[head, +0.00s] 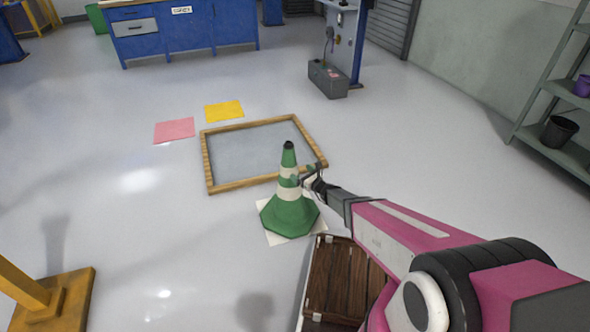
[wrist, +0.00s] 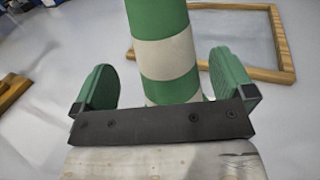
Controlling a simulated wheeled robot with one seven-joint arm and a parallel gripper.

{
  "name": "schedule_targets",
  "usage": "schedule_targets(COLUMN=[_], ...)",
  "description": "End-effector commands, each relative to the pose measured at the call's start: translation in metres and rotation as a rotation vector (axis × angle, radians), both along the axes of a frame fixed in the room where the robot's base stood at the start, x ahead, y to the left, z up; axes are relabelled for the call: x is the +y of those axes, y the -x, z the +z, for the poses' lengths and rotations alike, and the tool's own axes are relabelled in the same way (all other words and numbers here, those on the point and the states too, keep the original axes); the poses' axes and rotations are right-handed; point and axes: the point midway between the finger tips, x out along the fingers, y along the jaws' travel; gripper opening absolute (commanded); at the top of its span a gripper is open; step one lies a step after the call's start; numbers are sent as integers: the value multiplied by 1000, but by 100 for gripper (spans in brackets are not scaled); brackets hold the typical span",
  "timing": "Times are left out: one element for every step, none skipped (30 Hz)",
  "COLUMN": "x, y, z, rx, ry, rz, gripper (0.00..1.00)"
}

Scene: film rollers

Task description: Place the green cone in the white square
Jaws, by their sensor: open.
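The green cone (head: 289,212) has white bands and a dark tip. It stands upright on the white square (head: 274,238), whose edges show around the cone's base. My gripper (head: 308,178) is at the cone's upper body, on its right side in the head view. In the wrist view the cone (wrist: 164,50) rises between the two green finger pads of my open gripper (wrist: 163,85). A gap shows between the cone and each pad. The cone's base is hidden in the wrist view.
A wooden frame (head: 204,165) lies on the floor just behind the cone. Yellow (head: 224,111) and pink (head: 174,130) squares lie beyond it. A yellow stand (head: 62,300) is at front left. A grey box (head: 328,80) stands at the back. The floor left of the cone is clear.

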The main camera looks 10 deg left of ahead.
Motion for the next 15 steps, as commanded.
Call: schedule_targets(x=[-9,-12,-16,-19,-21,-24,-25,-27,-28,-29,-29,-29,-30,-30,-30], y=[7,9,12,14,16,18,19,20,21,21,21,21,21,21,22], z=[1,1,1,1,0,0,0,0,0,0,0,0,0,0,2], rx=[1,1,1,1,1,1,1,1,1,1,0,0,-1,-2,-8], ry=[1,1,2,2,1,1,1,1,1,1,0,0,1,3,8], rz=[-2,-2,-2,-1,-1,0,0,0,0,0,0,0,0,2,6], gripper=[100,100,100,100,100,100,100,100,100,100,100,100,100,100,100])
